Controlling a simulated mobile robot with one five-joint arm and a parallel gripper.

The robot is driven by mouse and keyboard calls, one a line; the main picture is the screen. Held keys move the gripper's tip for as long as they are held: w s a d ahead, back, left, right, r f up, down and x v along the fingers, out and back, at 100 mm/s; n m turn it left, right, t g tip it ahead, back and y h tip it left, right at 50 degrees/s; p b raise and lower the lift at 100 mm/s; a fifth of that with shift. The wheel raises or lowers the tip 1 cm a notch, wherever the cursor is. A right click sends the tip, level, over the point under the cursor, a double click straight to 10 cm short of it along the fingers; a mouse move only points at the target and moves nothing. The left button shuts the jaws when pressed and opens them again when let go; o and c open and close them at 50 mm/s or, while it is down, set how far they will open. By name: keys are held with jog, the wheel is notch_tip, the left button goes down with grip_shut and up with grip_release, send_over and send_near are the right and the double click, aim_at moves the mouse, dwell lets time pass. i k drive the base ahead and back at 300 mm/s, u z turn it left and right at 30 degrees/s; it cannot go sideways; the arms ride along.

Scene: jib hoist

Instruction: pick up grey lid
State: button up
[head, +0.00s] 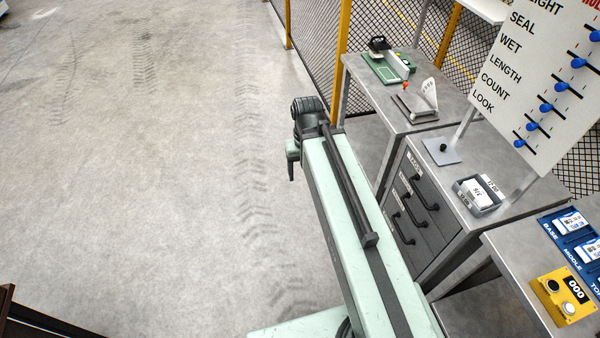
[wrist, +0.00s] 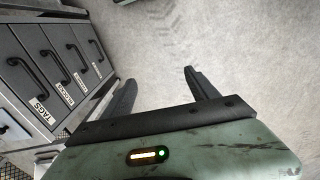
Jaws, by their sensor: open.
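A flat grey square lid (head: 440,158) with a small black knob lies on the metal top of the drawer cabinet, right of centre in the head view. My gripper (head: 291,168) hangs at the far end of my pale green arm, over open floor, left of the cabinet and well apart from the lid. In the wrist view my gripper (wrist: 160,83) has its two dark fingers spread, with only bare floor between them.
A grey tray (head: 466,203) with a white labelled item stands on the cabinet near the lid. A slider board (head: 535,75) rises behind it. Cabinet drawers (wrist: 62,65) with black handles lie left of my fingers. A yellow counter box (head: 566,295) is at lower right.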

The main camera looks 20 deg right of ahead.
aim_at(444, 152)
jog(key=z, duration=2.4)
jog(key=k, duration=0.7)
jog(key=u, duration=0.4)
jog(key=i, duration=1)
